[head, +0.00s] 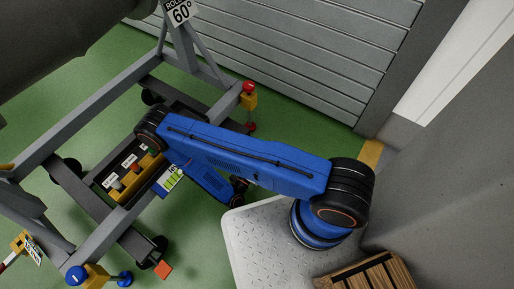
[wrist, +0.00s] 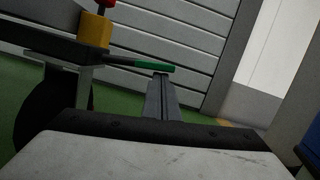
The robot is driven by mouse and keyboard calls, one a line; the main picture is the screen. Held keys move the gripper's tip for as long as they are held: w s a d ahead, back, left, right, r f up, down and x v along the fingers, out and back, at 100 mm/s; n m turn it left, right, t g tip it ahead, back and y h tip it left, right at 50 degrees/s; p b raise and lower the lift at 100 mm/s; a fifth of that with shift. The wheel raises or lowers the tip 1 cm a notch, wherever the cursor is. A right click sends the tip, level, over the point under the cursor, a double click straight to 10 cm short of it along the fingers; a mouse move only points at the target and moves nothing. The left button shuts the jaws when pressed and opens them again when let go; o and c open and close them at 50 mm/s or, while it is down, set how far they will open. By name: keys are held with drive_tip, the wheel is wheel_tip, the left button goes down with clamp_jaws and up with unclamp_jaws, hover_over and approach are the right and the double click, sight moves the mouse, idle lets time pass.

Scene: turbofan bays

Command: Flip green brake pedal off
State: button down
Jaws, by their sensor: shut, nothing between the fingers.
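The green brake pedal (wrist: 155,66) shows in the wrist view as a flat green bar. It sticks out to the right from a dark frame part, above and right of a black caster wheel (wrist: 48,105). My gripper (wrist: 161,76) is shut and empty, its narrow grey fingers pointing away from the camera. Its tips appear right at the underside of the pedal's outer end; I cannot tell whether they touch. In the head view I cannot make out the green pedal; my blue arm covers part of that area.
A yellow block (head: 248,101) with a red knob (head: 249,87) sits on the grey stand's corner. A red pedal (head: 250,127) is below it. A ribbed grey wall (head: 300,60) stands behind. A wooden crate (head: 365,274) is at the lower right. Green floor lies under the stand.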

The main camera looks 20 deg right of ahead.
drive_tip(key=shift+r, duration=0.55)
drive_tip(key=shift+r, duration=0.15)
drive_tip(key=shift+s, duration=0.1)
